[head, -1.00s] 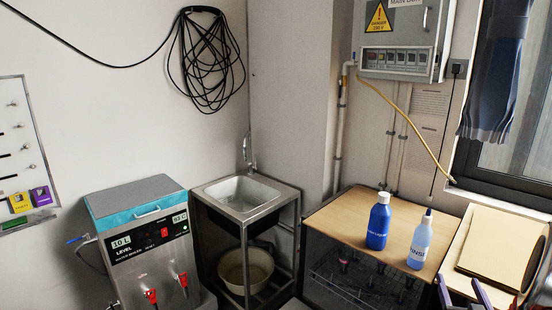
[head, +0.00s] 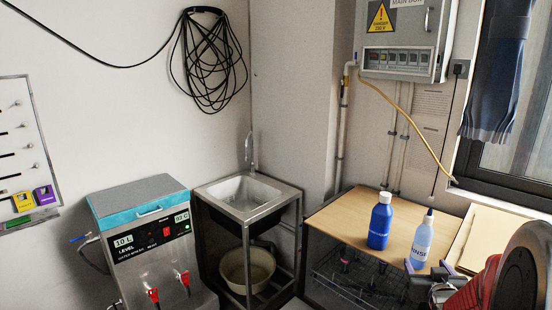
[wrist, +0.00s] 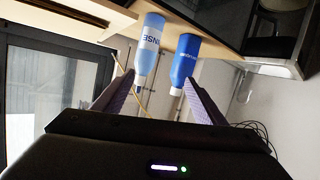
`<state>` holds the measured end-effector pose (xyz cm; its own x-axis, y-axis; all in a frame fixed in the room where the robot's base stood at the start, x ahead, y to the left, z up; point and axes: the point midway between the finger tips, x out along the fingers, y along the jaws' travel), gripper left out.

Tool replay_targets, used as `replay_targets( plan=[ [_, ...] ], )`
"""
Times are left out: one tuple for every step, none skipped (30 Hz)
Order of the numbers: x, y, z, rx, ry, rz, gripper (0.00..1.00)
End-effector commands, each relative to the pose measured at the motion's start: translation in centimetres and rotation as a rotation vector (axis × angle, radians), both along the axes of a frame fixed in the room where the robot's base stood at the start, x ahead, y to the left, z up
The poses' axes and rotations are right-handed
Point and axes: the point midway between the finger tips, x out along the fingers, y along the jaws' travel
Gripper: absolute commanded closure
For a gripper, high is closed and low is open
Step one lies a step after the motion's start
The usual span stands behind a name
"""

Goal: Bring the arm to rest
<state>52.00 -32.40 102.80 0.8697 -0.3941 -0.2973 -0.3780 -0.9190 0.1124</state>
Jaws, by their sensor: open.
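My arm covers the right part of that area. In the wrist view my gripper (wrist: 158,84) shows two purple fingers spread apart with nothing held between them. A blue bottle (head: 380,222) and a clear, light-blue rinse bottle (head: 422,240) stand on the wooden top. Both bottles also appear beyond the fingertips in the wrist view, where the picture is turned upside down. Whether a finger touches a bottle cannot be told.
A steel sink (head: 247,195) on a frame stands left of the wooden top, with a bowl (head: 247,266) below. A water boiler (head: 150,240) stands further left. A board (head: 480,232) lies at the right, partly hidden by my arm. An electrical box (head: 403,38) hangs above.

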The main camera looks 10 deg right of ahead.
Motion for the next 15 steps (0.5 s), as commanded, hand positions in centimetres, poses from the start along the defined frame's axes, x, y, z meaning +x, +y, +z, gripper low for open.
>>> replay_targets(
  plan=[
    [0.2,1.3,0.8,0.001,0.020,0.007,0.35],
    [0.2,1.9,1.0,0.005,0.035,0.008,0.35],
    [0.1,2.7,1.4,0.009,0.054,0.011,0.35],
    [0.0,3.4,1.6,0.012,0.071,0.012,0.35],
    [-0.1,4.0,1.8,0.016,0.085,0.014,0.35],
    [-0.2,4.9,2.1,0.022,0.106,0.017,0.35],
    [-0.4,5.6,2.3,0.025,0.122,0.019,0.35],
    [-0.5,6.3,2.5,0.030,0.136,0.022,0.35],
    [-0.8,7.2,2.8,0.036,0.156,0.024,0.35],
    [-1.0,7.9,2.9,0.041,0.171,0.028,0.35],
    [-1.2,8.5,3.1,0.046,0.186,0.031,0.35],
    [-1.6,9.5,3.4,0.054,0.204,0.035,0.35],
    [-1.9,10.2,3.5,0.059,0.220,0.039,0.35],
    [-2.2,10.9,3.7,0.064,0.234,0.042,0.35],
    [-2.6,11.9,3.9,0.072,0.254,0.048,0.35]
  ],
)
